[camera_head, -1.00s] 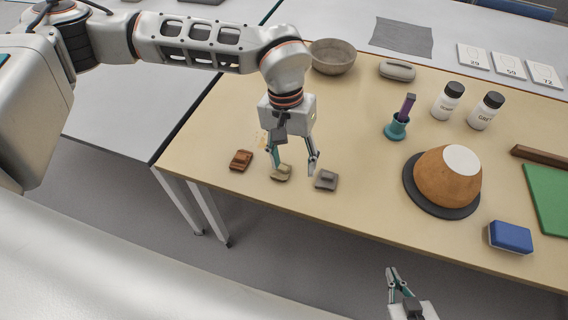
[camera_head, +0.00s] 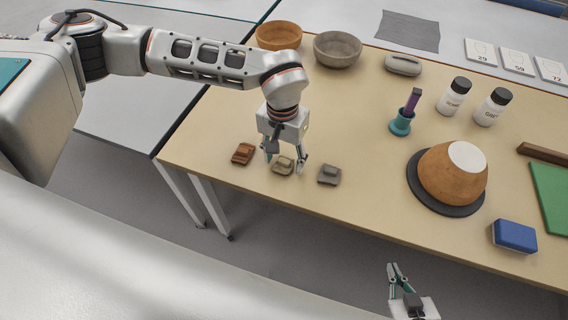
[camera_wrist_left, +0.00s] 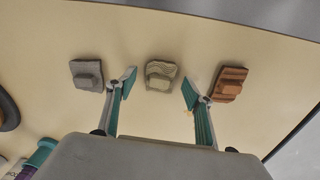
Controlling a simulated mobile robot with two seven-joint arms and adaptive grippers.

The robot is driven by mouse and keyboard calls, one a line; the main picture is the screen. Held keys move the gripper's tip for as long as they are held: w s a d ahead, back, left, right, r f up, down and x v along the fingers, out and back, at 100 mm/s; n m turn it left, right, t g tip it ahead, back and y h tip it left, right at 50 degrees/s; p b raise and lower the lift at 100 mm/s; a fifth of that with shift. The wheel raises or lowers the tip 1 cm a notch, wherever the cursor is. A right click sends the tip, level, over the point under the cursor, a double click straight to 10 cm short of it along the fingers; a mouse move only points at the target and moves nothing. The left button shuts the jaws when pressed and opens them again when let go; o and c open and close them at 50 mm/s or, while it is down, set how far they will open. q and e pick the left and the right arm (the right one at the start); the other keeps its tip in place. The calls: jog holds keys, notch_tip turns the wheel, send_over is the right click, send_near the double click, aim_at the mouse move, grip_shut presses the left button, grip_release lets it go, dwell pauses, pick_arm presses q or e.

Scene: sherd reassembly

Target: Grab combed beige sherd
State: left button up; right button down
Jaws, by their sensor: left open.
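The combed beige sherd (camera_head: 284,168) lies on the tan table between a reddish-brown sherd (camera_head: 243,154) and a grey sherd (camera_head: 329,175). Wavy grooves show on it in the left wrist view (camera_wrist_left: 162,70), with a raised block on top. My left gripper (camera_head: 284,164) is open above the sherd, one finger to each side of it in the head view. In the left wrist view the sherd sits between and just beyond the fingertips (camera_wrist_left: 160,88); I see no contact. My right gripper (camera_head: 396,268) is low in the head view, away from the sherds; its opening is unclear.
The brown sherd (camera_wrist_left: 229,84) and grey sherd (camera_wrist_left: 87,74) lie just outside my left fingers. A round brown vessel (camera_head: 453,174) on a dark disc, a teal holder (camera_head: 401,124) and a blue block (camera_head: 514,236) stand to the right. Two bowls stand at the back.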

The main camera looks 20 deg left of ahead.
pick_arm(q)
jog(key=c, duration=1.2)
jog(key=shift+r, duration=0.15)
